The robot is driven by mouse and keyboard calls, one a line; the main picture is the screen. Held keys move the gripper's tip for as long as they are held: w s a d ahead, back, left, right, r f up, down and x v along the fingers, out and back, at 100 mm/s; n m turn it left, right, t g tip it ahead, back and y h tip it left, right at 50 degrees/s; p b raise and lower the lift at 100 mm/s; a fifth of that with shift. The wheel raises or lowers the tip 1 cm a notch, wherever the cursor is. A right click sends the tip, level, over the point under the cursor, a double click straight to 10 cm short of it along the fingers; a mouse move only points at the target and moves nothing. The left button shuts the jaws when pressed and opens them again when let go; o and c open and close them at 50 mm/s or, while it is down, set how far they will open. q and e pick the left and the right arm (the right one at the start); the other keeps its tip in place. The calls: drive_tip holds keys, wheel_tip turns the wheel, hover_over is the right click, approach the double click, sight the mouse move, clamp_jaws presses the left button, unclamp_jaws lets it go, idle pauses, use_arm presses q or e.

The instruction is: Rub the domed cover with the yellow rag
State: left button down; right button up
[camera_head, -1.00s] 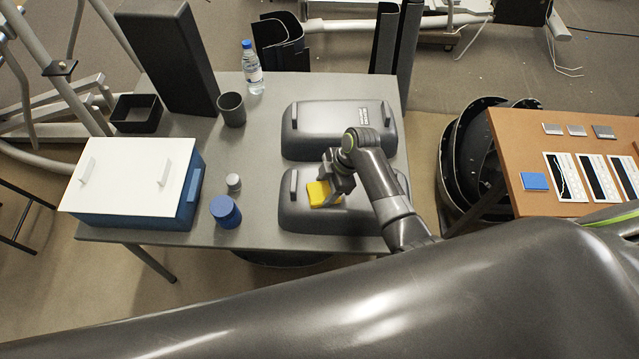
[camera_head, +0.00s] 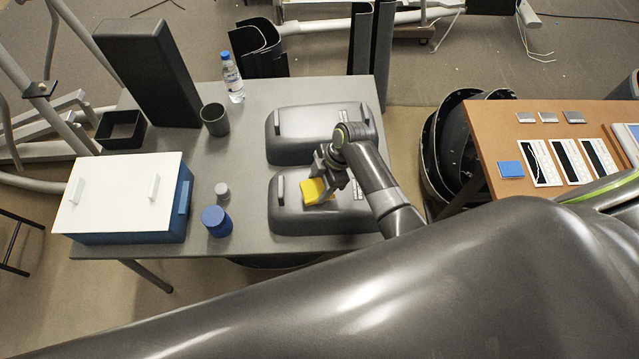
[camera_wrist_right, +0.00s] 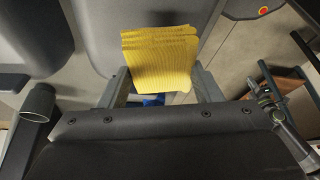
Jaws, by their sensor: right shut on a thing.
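Two dark grey domed covers lie on the grey table, one behind the other. My right gripper (camera_head: 322,183) is over the near cover and shut on the yellow rag (camera_head: 314,192). The rag is at the cover's top surface; I cannot tell whether it touches. In the right wrist view the ribbed yellow rag (camera_wrist_right: 160,58) sits between the fingers, with grey cover surface behind it. My left gripper is not in view.
On the grey table (camera_head: 240,180) stand a blue box with a white lid (camera_head: 115,190), a blue jar (camera_head: 216,221), a small grey-white cylinder (camera_head: 222,190), a dark cup (camera_head: 214,119), a bottle (camera_head: 232,78) and a black tray (camera_head: 121,130). A brown table (camera_head: 490,130) is at right.

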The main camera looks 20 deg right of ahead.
drive_tip(key=shift+r, duration=1)
drive_tip(key=shift+r, duration=1.55)
drive_tip(key=shift+f, duration=0.1)
